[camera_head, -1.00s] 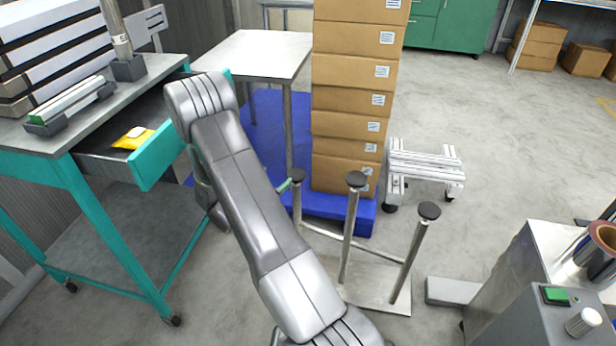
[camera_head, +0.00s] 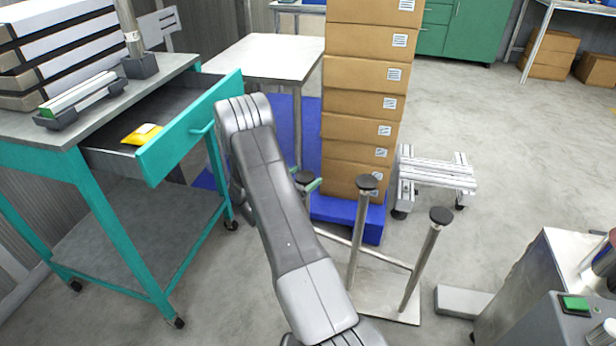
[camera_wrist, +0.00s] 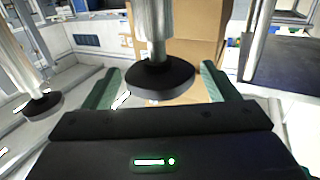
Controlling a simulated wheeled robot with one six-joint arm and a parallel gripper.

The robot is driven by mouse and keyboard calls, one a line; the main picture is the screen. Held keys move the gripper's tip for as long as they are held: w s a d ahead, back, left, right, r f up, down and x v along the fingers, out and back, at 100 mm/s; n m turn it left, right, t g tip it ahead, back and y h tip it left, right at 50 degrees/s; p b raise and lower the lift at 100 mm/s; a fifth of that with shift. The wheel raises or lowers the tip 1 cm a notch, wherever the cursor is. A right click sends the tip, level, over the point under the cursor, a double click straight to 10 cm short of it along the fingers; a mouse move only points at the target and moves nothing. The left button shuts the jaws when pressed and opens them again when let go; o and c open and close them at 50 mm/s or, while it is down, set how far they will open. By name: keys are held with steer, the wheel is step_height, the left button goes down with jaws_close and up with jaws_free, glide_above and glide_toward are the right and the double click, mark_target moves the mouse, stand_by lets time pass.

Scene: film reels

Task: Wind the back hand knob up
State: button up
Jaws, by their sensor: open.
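Three metal posts with round black knobs stand on a metal base plate (camera_head: 385,300). The back knob (camera_head: 305,177) is the farthest left; the middle knob (camera_head: 367,183) and right knob (camera_head: 440,215) stand clear of my arm. My gripper (camera_head: 311,185) is at the back knob, mostly hidden behind my arm. In the wrist view, my gripper's green fingers (camera_wrist: 160,78) are open, one on each side of a black knob (camera_wrist: 158,82). Narrow gaps seem to show; contact is unclear. Another knob (camera_wrist: 42,104) shows outside the left finger.
A teal cart (camera_head: 120,240) with an open drawer (camera_head: 190,130) stands left. A stack of boxes (camera_head: 365,100) on a blue base (camera_head: 345,215) is behind the posts. A grey machine (camera_head: 530,320) stands at right.

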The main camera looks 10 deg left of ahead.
steer(key=shift+x, duration=1.15)
steer(key=c, duration=1)
steer(key=shift+n+y+b, duration=0.3)
steer(key=shift+y, duration=0.2)
